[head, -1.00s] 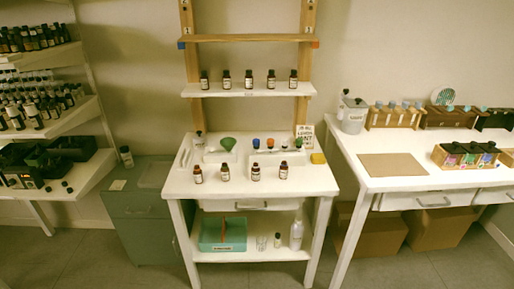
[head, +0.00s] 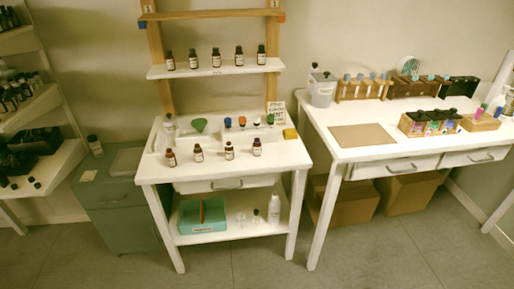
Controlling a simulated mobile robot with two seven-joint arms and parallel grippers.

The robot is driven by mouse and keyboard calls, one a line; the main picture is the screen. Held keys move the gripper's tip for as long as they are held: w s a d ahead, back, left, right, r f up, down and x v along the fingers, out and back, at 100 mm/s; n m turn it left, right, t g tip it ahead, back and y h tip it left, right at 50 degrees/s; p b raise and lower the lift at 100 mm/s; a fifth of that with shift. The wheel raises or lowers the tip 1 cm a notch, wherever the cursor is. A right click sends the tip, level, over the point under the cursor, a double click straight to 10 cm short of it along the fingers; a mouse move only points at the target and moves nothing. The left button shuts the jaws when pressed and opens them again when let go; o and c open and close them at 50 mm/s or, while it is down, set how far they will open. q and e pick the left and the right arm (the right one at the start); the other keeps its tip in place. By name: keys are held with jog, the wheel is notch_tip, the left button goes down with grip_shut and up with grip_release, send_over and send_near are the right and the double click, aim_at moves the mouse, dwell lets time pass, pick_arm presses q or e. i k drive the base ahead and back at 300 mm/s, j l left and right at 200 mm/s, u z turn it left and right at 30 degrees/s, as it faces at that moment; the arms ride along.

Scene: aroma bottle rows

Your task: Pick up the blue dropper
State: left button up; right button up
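A small blue-topped piece (head: 228,122) stands in a row with an orange-topped one (head: 242,121) and darker-topped ones on the white raised tray at the back of the middle table (head: 220,170). It looks like a dropper, but it is too small to be sure. Blue-topped vials (head: 347,78) also stand in a wooden rack on the right table. Neither of my grippers is in view.
Several brown bottles (head: 229,151) stand along the front of the middle table, with more on the shelf above (head: 215,70). The right table (head: 400,150) has clear room in front. Grey floor is open before the tables.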

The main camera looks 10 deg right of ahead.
aim_at(227, 121)
jog(key=i+j+z, duration=0.1)
jog(key=i+j, duration=0.4)
jog(key=i+j+z, duration=0.1)
jog(key=i+j, duration=0.35)
jog(key=j, duration=0.2)
